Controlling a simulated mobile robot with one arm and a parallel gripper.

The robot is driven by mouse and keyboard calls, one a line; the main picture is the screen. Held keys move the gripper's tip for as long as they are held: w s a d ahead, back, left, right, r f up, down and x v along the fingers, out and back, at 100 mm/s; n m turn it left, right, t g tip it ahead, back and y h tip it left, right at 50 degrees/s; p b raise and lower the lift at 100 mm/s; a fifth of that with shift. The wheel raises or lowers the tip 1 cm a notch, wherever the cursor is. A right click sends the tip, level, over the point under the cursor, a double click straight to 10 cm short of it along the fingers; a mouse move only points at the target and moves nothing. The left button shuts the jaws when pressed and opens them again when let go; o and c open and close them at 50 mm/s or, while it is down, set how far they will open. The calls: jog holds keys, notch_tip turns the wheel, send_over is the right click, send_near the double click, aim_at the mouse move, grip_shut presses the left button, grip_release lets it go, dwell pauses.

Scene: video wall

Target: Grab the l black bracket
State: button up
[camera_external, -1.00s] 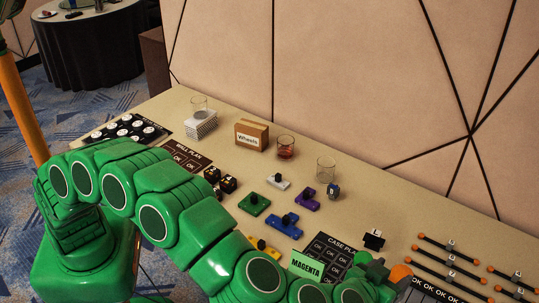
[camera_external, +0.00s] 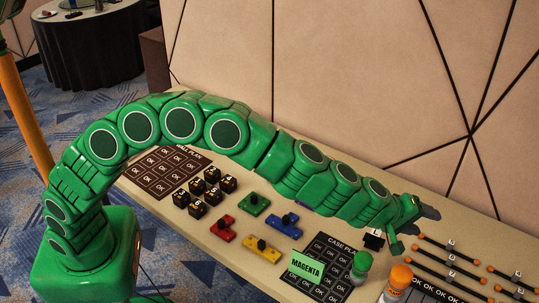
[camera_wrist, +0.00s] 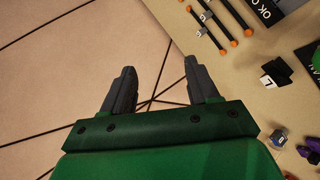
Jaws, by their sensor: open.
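The black bracket (camera_external: 374,239) sits on the table just left of my gripper (camera_external: 415,229) in the external view, with a white part at its lower side. In the wrist view the black bracket (camera_wrist: 278,71) lies to the right, well outside the jaws, with a white face showing. My gripper (camera_wrist: 160,68) is open and empty. Its fingers point toward the wall panel, with nothing between them.
Orange-ended black rods (camera_external: 448,242) lie right of the bracket. A dark case-plan board (camera_external: 335,250), a green-capped bottle (camera_external: 361,266) and an orange-capped bottle (camera_external: 398,283) stand in front. The wall (camera_external: 370,90) rises behind the table.

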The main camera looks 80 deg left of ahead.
jog(key=w+a+n+h, duration=0.1)
jog(key=a+n+h, duration=0.35)
jog(key=a, duration=0.55)
jog(key=r+n+g+h, duration=0.1)
jog(key=r+n+h, duration=0.1)
jog(key=n+h, duration=0.4)
send_over(372, 231)
jog(key=s+a, duration=0.3)
jog(key=n+y, duration=0.1)
jog(key=y, duration=0.1)
jog(key=shift+h, duration=0.25)
jog(key=f, duration=2.4)
jog(key=shift+s+d, duration=0.15)
jog(key=shift+d, duration=0.1)
jog(key=shift+x, duration=3.9)
grip_shut()
